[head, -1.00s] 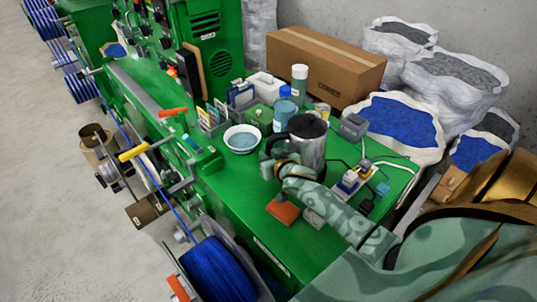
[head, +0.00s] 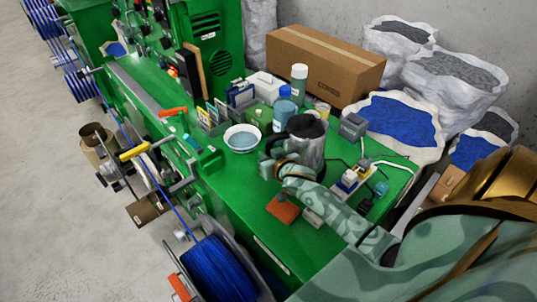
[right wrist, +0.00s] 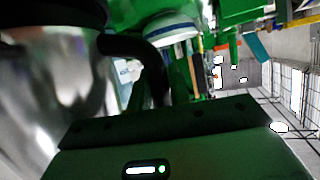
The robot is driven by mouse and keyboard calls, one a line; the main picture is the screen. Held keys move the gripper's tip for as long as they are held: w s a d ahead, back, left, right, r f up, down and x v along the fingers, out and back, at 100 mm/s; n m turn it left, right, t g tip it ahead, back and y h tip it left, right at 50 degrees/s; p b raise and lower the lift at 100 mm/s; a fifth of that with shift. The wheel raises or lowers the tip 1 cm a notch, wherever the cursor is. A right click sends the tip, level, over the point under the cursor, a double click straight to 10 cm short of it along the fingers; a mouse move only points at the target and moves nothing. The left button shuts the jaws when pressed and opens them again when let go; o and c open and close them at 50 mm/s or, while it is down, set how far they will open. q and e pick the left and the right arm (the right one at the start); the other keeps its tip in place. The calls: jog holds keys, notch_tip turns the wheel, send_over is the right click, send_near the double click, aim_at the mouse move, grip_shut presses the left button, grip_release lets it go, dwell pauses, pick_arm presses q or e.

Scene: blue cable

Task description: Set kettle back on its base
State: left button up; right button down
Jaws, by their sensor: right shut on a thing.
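The kettle (head: 313,148), a steel jug with a black top and a black handle, is at the right part of the green bench, close to upright. Its steel body (right wrist: 45,100) fills the left of the right wrist view, with the black handle (right wrist: 135,50) curving down toward my gripper. My right gripper (head: 274,166) is shut on the handle, at the kettle's left side. I cannot make out the kettle's base; the kettle's underside is hidden by my right arm, so I cannot tell whether it touches anything. My left gripper is out of view.
A grey box (head: 354,126) and a small white-and-blue device (head: 350,182) are to the right. A red-brown block (head: 284,208) lies near the front. Bare green bench (head: 235,185) lies left of it.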

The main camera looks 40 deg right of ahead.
jog(key=shift+f+b, duration=0.4)
jog(key=shift+f, duration=0.15)
dwell(0.4)
jog(key=c, duration=1.6)
grip_release()
jog(key=shift+o, duration=0.2)
jog(key=shift+s, duration=0.1)
jog(key=p+v, duration=0.8)
jog(key=v, duration=0.3)
jog(key=shift+f, duration=0.1)
